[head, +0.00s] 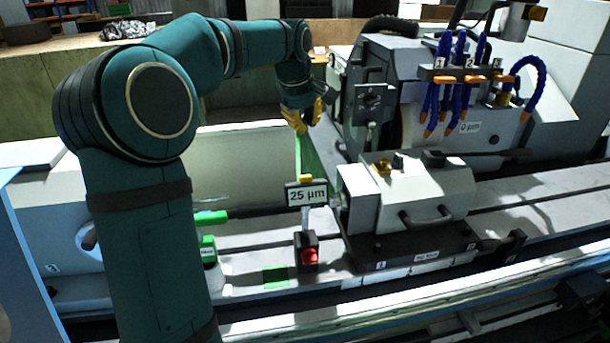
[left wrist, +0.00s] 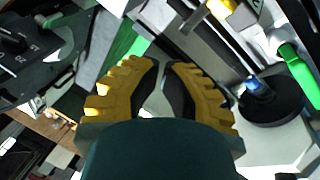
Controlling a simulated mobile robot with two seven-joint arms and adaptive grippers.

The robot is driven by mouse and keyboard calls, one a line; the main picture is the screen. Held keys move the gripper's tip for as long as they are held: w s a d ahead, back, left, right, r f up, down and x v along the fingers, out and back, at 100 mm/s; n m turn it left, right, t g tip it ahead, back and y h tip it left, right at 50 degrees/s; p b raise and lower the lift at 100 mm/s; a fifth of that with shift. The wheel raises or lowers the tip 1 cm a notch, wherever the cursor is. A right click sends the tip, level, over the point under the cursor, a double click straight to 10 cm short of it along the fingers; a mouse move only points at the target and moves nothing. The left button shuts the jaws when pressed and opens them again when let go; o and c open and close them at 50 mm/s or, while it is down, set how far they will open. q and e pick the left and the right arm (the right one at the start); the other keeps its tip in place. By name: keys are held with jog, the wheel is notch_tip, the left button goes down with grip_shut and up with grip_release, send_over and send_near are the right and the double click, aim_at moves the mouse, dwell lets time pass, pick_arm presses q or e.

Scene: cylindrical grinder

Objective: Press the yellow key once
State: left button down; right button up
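In the head view a small yellow cap (head: 305,179) sits on top of the "25 µm" sign on a post. My left gripper (head: 309,127) has yellow fingers and hangs behind and above the sign, apart from both. In the left wrist view its fingers (left wrist: 161,64) show a narrow gap with nothing between them. A yellow spot (left wrist: 222,7) shows at that view's top edge. My right gripper is not in view.
A red button (head: 310,256) is on the box below the sign. Blue coolant hoses (head: 445,75) with orange tips hang at the wheel housing. The grey block (head: 425,195) has a black handle. A green-handled object (head: 209,250) stands left of the post. My left arm hides part of the table.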

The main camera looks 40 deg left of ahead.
aim_at(305, 179)
pick_arm(q)
notch_tip(305, 179, down, 8)
jog(key=s+d+b, duration=0.1)
jog(key=d+b, duration=0.1)
jog(key=b, duration=0.3)
jog(key=shift+s+d+r+b, duration=0.2)
jog(key=shift+s+r+b, duration=0.05)
jog(key=shift+s+b, duration=0.15)
jog(key=shift+f, duration=0.1)
dwell(1.0)
jog(key=shift+s+d+f, duration=0.1)
jog(key=shift+s+f, duration=0.05)
jog(key=shift+f, duration=0.15)
jog(key=shift+s+d+f+b, duration=0.15)
jog(key=shift+f+b, duration=0.25)
jog(key=shift+b, duration=0.25)
dwell(0.4)
jog(key=shift+r, duration=0.1)
dwell(0.3)
jog(key=shift+w+a+r+p, duration=0.15)
jog(key=shift+r+p, duration=0.2)
jog(key=shift+p, duration=0.15)
jog(key=shift+w+a+r+p, duration=0.1)
jog(key=shift+r+p, duration=0.25)
jog(key=shift+p, duration=0.1)
